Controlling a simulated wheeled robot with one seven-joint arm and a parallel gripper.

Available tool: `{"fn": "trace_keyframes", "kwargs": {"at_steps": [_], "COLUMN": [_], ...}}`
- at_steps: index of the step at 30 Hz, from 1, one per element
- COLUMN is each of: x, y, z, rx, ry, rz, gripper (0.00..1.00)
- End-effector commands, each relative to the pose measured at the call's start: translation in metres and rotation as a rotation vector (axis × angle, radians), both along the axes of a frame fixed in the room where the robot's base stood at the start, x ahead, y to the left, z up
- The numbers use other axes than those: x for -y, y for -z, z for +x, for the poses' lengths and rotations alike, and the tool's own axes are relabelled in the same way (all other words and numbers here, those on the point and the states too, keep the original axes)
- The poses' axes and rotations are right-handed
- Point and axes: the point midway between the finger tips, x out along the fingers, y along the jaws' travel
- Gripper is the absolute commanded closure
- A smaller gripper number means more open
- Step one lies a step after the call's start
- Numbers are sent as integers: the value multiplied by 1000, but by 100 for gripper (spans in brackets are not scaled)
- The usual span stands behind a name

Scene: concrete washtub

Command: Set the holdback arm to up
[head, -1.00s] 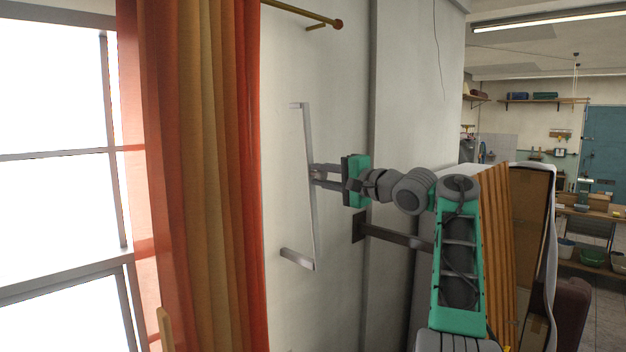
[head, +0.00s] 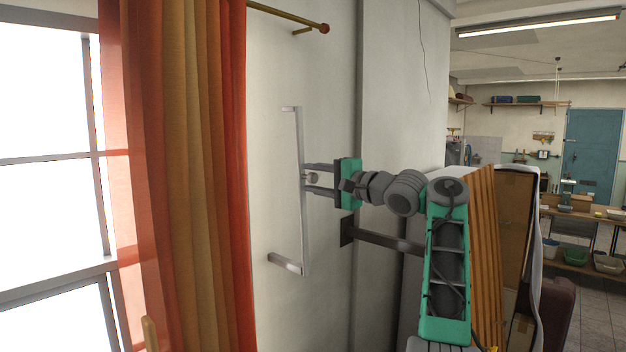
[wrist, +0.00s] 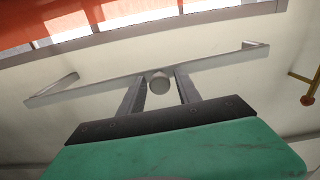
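The holdback arm, a long pale metal bar (head: 301,225), stands near upright on the wall right of the curtain, with a short bent end at top and a longer one at bottom. In the wrist view the bar (wrist: 95,88) runs across the picture, both bent ends showing. A round grey knob (head: 312,179) sits near the bar's middle; it also shows in the wrist view (wrist: 159,83). My gripper (head: 308,178) is open, its fingers on either side of the knob, with visible gaps in the wrist view. I cannot tell whether the fingertips touch the bar.
An orange curtain (head: 190,180) hangs in front of the bright window at left, under a brass rod (head: 285,14). A dark bar (head: 385,239) juts from a wall plate just below my wrist. Orange-brown panels (head: 483,250) stand close at right.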

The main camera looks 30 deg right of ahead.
Motion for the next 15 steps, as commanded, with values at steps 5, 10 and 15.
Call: {"fn": "trace_keyframes", "kwargs": {"at_steps": [5,10,15], "x": [-2,-1,9], "y": [0,0,3], "z": [1,-2,-27], "rx": [0,0,1], "ry": [-3,-2,1], "rz": [0,0,-1], "gripper": [53,53,53]}}
